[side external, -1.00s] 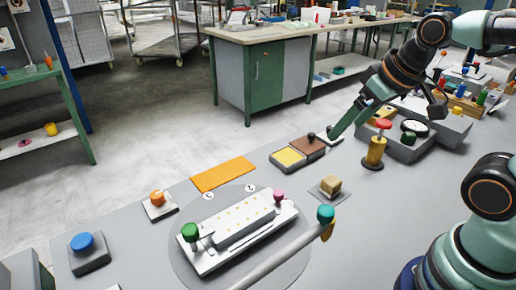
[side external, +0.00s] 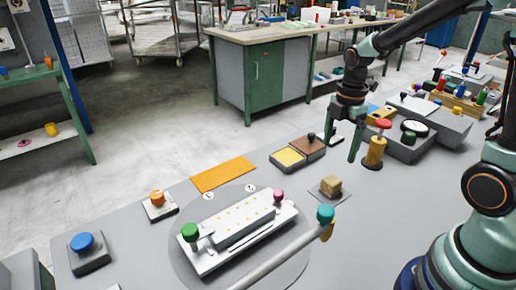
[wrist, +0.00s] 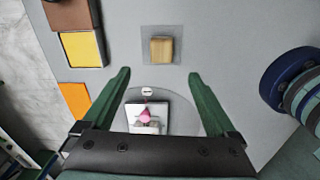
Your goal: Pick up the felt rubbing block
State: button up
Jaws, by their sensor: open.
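The felt rubbing block appears to be the small tan block (side external: 330,184) on a thin grey square pad (side external: 343,196) on the bench. In the wrist view the tan block (wrist: 161,49) lies just beyond my fingertips, roughly centred between them, on its pad (wrist: 147,31). My gripper (side external: 343,150) points down above the bench, behind the block in the side view, and is apart from it. In the wrist view my gripper (wrist: 158,76) has its two green fingers spread wide with nothing between them. The block is fully visible.
A yellow post with a red cap (side external: 376,150) stands close right of my gripper. A tray with yellow and brown pads (side external: 289,157) lies left of it. The white press plate with knobs (side external: 238,236) and a bar with a teal knob (side external: 325,213) are in front.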

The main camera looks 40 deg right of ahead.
aim_at(332, 180)
jog(key=shift+n, duration=0.6)
notch_tip(332, 180, down, 13)
jog(key=shift+d+f, duration=0.1)
jog(key=c, duration=1.5)
jog(key=shift+o, duration=0.2)
notch_tip(332, 180, up, 20)
jog(key=o, duration=0.7)
jog(key=c, duration=0.5)
